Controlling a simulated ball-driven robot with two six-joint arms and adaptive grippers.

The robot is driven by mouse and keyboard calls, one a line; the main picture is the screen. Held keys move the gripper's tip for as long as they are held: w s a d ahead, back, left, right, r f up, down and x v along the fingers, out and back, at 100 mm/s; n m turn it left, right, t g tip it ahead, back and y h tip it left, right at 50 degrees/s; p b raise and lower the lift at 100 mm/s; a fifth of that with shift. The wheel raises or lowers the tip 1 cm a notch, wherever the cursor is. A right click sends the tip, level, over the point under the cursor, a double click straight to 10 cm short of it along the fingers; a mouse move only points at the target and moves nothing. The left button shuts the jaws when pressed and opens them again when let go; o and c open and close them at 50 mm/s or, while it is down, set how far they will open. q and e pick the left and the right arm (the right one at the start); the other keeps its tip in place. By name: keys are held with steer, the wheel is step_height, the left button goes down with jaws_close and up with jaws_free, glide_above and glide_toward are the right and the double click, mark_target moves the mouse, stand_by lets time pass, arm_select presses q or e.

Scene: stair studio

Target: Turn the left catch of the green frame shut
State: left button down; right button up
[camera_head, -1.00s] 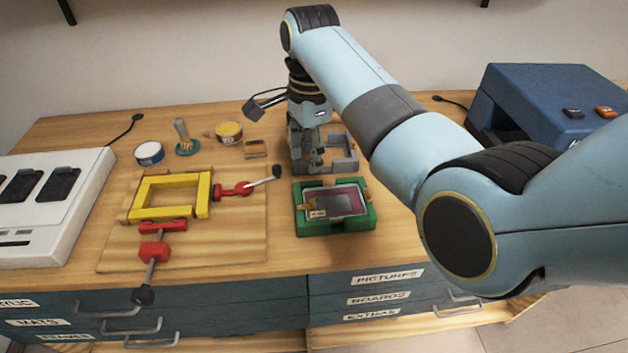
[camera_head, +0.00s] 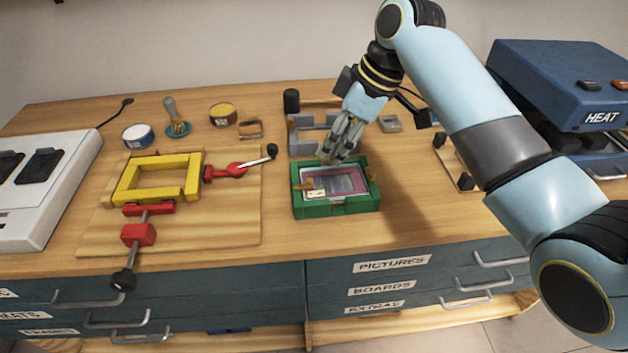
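The green frame (camera_head: 337,208) lies on the bench near its front edge, with a dark reddish picture under a clear pane (camera_head: 346,181) and a small pale label inside. Its left catch (camera_head: 303,186) is a small orange-brown piece at the left rim. Another orange-brown catch (camera_head: 370,174) sits at the right rim. My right gripper (camera_head: 336,158) points down over the back edge of the green frame, right of the left catch. Its fingers look close together, but whether they are shut is unclear. Whether it touches the frame is also unclear. My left gripper is not in view.
A grey corner fixture (camera_head: 305,139) and a dark-headed hammer (camera_head: 292,101) stand behind the frame. A yellow frame (camera_head: 127,184) in red clamps (camera_head: 138,235) lies on a board to the left. A blue heat press (camera_head: 556,85) is at right.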

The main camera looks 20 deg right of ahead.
mark_target(310, 180)
steer(key=x, duration=1)
steer(key=shift+a, duration=0.1)
jaws_close()
